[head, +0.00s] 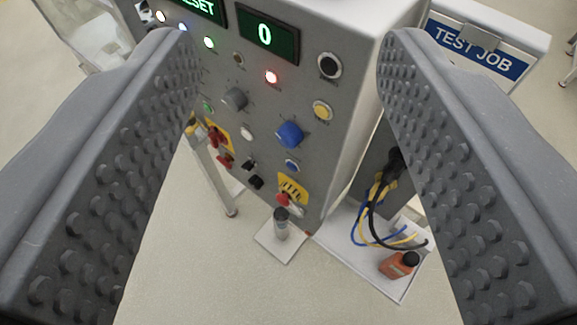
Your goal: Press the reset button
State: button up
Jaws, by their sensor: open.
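A grey control panel (215,70) stands ahead, seen tilted between the fingers of my gripper (287,45). My gripper is open and empty, with one finger at each side of the picture. The panel carries a black round button with a pale rim (330,65), a yellow button (322,110), a large blue knob (289,134), a small blue button (292,166), a white button (247,132) and a grey knob (235,98). Their labels are too small to read, so I cannot tell which is the reset button. The left finger hides part of the panel.
One display (264,36) reads 0; another (203,8), cut off, ends in "SET". A TEST JOB sign (476,47) is at the right. Below stand a grey canister (281,224), cables (373,215) and an orange bottle (398,265).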

grip_shut()
dwell(1.5)
